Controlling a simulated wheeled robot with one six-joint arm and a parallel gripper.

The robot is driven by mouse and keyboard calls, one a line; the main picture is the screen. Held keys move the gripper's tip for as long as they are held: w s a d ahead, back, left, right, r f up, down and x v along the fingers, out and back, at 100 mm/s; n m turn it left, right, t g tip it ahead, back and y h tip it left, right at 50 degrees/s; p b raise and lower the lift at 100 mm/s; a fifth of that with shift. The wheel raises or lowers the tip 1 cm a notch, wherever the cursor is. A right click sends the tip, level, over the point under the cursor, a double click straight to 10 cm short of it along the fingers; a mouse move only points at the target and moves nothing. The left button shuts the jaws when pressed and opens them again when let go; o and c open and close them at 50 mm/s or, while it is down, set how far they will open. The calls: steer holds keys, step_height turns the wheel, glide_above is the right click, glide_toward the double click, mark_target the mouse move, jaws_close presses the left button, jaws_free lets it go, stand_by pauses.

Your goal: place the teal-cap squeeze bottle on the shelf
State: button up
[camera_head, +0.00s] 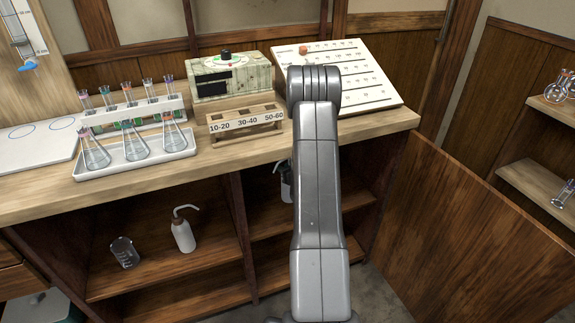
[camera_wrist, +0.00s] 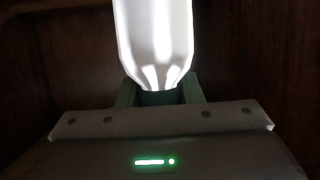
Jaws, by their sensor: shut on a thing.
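In the wrist view a white squeeze bottle (camera_wrist: 155,40) stands out from between the two fingers of my gripper (camera_wrist: 158,95). The gripper is shut on it. Its cap is out of the picture, so I cannot see the cap colour. In the head view my arm hides most of the gripper. The lower shelf (camera_head: 272,250) is there, partly behind my arm. I cannot tell whether the bottle touches the shelf.
Another white wash bottle (camera_head: 183,232) and a glass beaker (camera_head: 124,252) stand in the left compartment. An upright divider (camera_head: 238,235) separates the compartments. An open wooden door (camera_head: 470,230) is at right. The bench top (camera_head: 225,155) holds a flask tray (camera_head: 135,160) and a labelled rack (camera_head: 246,122).

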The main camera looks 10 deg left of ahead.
steer(key=f, duration=0.4)
steer(key=shift+s+a+b, duration=0.1)
steer(key=shift+a+b, duration=0.1)
steer(key=shift+b, duration=0.1)
steer(key=shift+f, duration=0.2)
steer(key=o, duration=0.7)
steer(key=v, duration=1.2)
steer(key=shift+s+r+p, duration=0.1)
steer(key=shift+p, duration=0.3)
